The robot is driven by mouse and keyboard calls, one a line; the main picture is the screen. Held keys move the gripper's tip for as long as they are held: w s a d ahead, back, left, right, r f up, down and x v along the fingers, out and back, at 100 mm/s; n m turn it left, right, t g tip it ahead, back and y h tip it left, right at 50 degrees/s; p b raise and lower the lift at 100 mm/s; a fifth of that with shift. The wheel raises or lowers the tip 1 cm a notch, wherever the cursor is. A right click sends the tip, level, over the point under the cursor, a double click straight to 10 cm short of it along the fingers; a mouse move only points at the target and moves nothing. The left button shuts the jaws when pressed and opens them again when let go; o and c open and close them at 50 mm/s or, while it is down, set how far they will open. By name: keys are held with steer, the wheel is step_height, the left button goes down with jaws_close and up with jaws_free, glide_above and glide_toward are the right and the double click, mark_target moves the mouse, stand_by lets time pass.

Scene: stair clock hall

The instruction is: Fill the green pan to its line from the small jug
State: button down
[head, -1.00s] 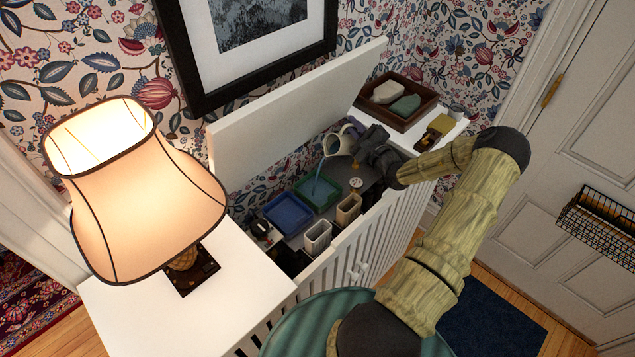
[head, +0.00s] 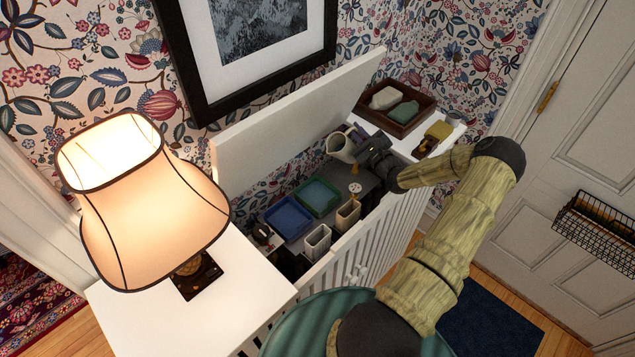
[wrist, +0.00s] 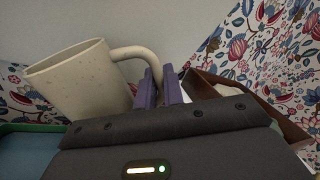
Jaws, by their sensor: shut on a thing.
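The small jug (head: 340,147) is cream and speckled. My gripper (wrist: 161,88) is shut on the jug's handle, with purple fingers on either side of it. In the wrist view the jug (wrist: 80,85) looks close to upright with a slight tilt, and no stream leaves it. The green pan (head: 320,197) sits inside the open cabinet, below and a little in front of the jug. It holds blue liquid; its line is too small to make out. In the wrist view the pan's green rim (wrist: 30,127) shows at lower left.
A blue pan (head: 288,217) stands beside the green one. White (head: 317,240) and tan (head: 347,214) containers stand nearer the cabinet front. The raised white lid (head: 290,115) stands behind. A brown tray (head: 400,105) and a lit lamp (head: 145,200) flank the opening.

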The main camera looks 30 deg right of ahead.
stand_by(0.5)
steer(key=shift+w+d+f+m, duration=0.1)
steer(key=shift+d+f+m, duration=0.05)
steer(key=shift+d+m, duration=0.3)
steer(key=shift+w+d+f+m, duration=0.15)
steer(key=shift+d+m, duration=0.15)
steer(key=shift+m, duration=0.15)
steer(key=shift+f, duration=0.1)
steer(key=shift+w+d+f+m+g+h+p, duration=0.15)
steer(key=shift+d+m+g+p, duration=0.15)
steer(key=shift+d+m, duration=0.45)
steer(key=shift+w+d+m+g+h+p, duration=0.15)
steer(key=shift+d+m+p, duration=0.25)
steer(key=shift+m, duration=0.8)
steer(key=shift+d+f+m+g+h+p, duration=0.1)
steer(key=shift+d+m+g+p, duration=0.2)
steer(key=shift+d+m, duration=0.45)
steer(key=shift+a, duration=0.2)
